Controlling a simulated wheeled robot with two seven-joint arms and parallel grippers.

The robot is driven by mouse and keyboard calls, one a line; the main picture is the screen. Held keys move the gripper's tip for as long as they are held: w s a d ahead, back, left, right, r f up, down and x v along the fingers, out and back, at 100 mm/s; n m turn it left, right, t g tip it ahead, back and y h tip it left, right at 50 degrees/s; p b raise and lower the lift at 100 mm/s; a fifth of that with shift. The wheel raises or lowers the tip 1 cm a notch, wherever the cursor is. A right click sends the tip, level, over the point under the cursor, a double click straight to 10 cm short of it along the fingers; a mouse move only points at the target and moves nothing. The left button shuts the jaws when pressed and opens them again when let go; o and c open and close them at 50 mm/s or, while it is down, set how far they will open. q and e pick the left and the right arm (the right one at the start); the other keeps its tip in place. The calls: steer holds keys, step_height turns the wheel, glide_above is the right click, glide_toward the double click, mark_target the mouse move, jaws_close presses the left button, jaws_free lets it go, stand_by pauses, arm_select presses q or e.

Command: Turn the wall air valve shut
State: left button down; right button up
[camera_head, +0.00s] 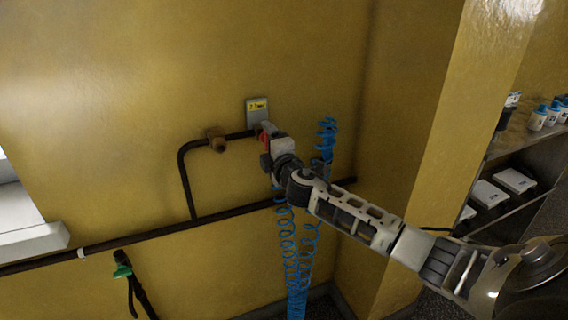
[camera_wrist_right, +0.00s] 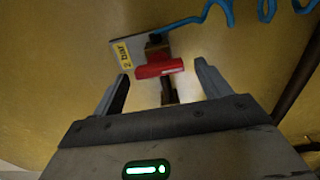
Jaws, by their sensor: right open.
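The wall air valve has a red handle (camera_wrist_right: 159,69) that shows between my right gripper's two fingers in the right wrist view, crosswise in the picture. A small red part of the handle (camera_head: 265,137) shows in the head view beside my right gripper (camera_head: 268,143). My right gripper also shows in the right wrist view (camera_wrist_right: 162,88), open, with a finger on each side of the handle and gaps to both. The valve body is partly hidden behind the handle. A plate with a yellow "2 bar" label (camera_head: 257,112) is on the wall just above. My left gripper is not in view.
A dark pipe (camera_head: 130,241) runs along the yellow wall, with a brass fitting (camera_head: 217,139) on its upper branch. Blue coiled hoses (camera_head: 289,245) hang below my right wrist. A green-handled valve (camera_head: 122,270) is lower left. Shelves with bottles (camera_head: 538,118) stand at right.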

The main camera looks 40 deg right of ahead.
steer(key=b+v, duration=0.1)
steer(key=v, duration=1.2)
steer(key=shift+s+b, duration=0.3)
steer(key=shift+f, duration=0.15)
steer(key=s+a+f+m+g+y, duration=0.25)
steer(key=s+a+f, duration=0.2)
steer(key=f, duration=0.45)
steer(key=s+a+f+m+g+y, duration=0.2)
steer(key=s+a+f+m+g, duration=0.15)
steer(key=a+f, duration=0.45)
steer(key=s+a+f+m+g+y, duration=0.1)
steer(key=s+a+f+m+y, duration=0.1)
steer(key=s+a+f+m, duration=0.4)
steer(key=s+a+f, duration=0.1)
steer(key=s+f, duration=0.2)
steer(key=s, duration=0.2)
steer(key=shift+s+a+m+y, duration=0.2)
steer(key=shift+a+m+y, duration=0.15)
steer(key=shift+a+m, duration=0.05)
